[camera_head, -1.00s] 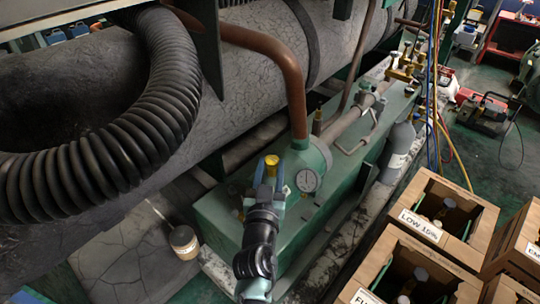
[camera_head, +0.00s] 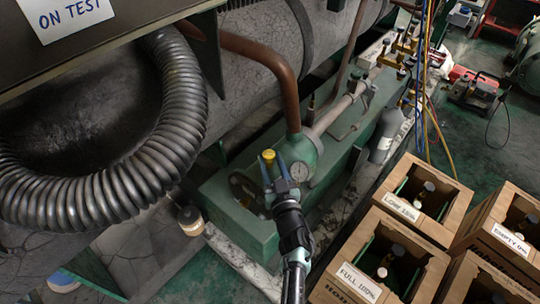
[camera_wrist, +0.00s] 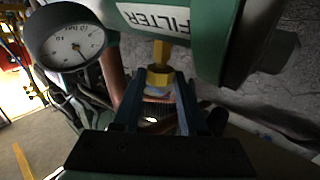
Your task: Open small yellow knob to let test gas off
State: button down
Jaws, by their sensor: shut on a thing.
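The small yellow knob (camera_head: 268,155) stands at the near end of the green machine body, left of a round gauge (camera_head: 300,171). My gripper (camera_head: 274,164) reaches it from the front, with one blue finger on each side. In the wrist view the yellow knob (camera_wrist: 158,76) sits between the fingertips of my gripper (camera_wrist: 159,84), and the jaws are shut on it. The gauge (camera_wrist: 68,43) shows at upper left there, its needle pointing to the lower right. The knob's contact faces are partly hidden by the fingers.
A green housing with a FILTER label (camera_wrist: 157,19) is close above the fingers. A small jar (camera_head: 190,219) is left of the machine.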

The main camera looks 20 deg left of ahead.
jog(key=shift+w+d+f+n+g+y, duration=0.15)
jog(key=shift+d+n+g+y, duration=0.1)
jog(key=shift+n+g+y, duration=0.45)
jog(key=n+g+y+b, duration=0.2)
jog(key=b, duration=0.1)
jog(key=shift+w+d+f+y, duration=0.15)
jog(key=shift+w+f+y, duration=0.05)
jog(key=shift+y, duration=0.1)
jog(key=n+g+y+b, duration=0.2)
jog(key=g+b, duration=0.1)
jog(key=b, duration=0.2)
jog(key=shift+w, duration=0.15)
jog(key=shift+r+n+g+b, duration=0.1)
jog(key=shift+n+g+b, duration=0.45)
jog(key=shift+b, duration=0.25)
jog(key=shift+r+g+y+b, duration=0.2)
jog(key=shift+g+y+b, duration=0.1)
jog(key=shift+g+b, duration=0.1)
jog(key=shift+c, duration=2.2)
grip_release()
jog(key=shift+d, duration=0.15)
